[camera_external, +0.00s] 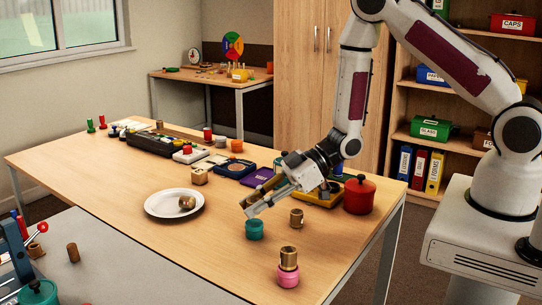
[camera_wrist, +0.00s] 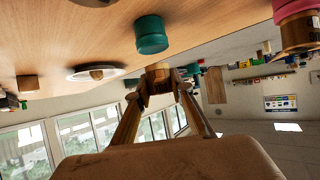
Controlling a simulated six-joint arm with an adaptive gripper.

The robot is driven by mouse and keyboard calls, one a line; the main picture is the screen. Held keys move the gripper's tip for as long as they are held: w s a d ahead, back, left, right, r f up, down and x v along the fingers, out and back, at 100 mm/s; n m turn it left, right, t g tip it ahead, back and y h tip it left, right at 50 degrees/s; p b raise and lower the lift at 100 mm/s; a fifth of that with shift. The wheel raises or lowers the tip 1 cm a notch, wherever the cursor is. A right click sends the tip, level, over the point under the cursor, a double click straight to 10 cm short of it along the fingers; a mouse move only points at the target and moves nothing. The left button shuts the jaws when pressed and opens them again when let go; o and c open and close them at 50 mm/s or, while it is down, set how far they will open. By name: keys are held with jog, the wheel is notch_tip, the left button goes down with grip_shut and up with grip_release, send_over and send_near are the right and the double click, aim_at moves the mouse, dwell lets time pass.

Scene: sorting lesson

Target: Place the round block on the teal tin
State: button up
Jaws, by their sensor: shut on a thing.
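The teal tin (camera_external: 254,230) stands upright on the table, and it also shows in the wrist view (camera_wrist: 151,36). My gripper (camera_external: 252,205) is just above and slightly left of the tin in the external view. In the wrist view my gripper (camera_wrist: 160,88) is shut on a small brown block (camera_wrist: 158,72), which looks round; the fingers partly hide it. The block is close to the tin, and I cannot tell whether they touch. The tin's top looks bare.
A pink tin (camera_external: 288,280) with a brass-brown block (camera_external: 289,258) on it stands at the front. Another brown block (camera_external: 296,217) is right of the teal tin. A white plate (camera_external: 155,208) holds a brownish piece (camera_external: 187,202). A red pot (camera_external: 359,196) stands behind.

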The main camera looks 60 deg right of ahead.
jog(key=shift+f, duration=1)
jog(key=shift+f, duration=0.1)
jog(key=o, duration=0.8)
jog(key=shift+o, duration=0.2)
jog(key=shift+r, duration=0.2)
jog(key=shift+v, duration=6)
jog(key=shift+f, duration=0.15)
jog(key=shift+w+d, duration=0.1)
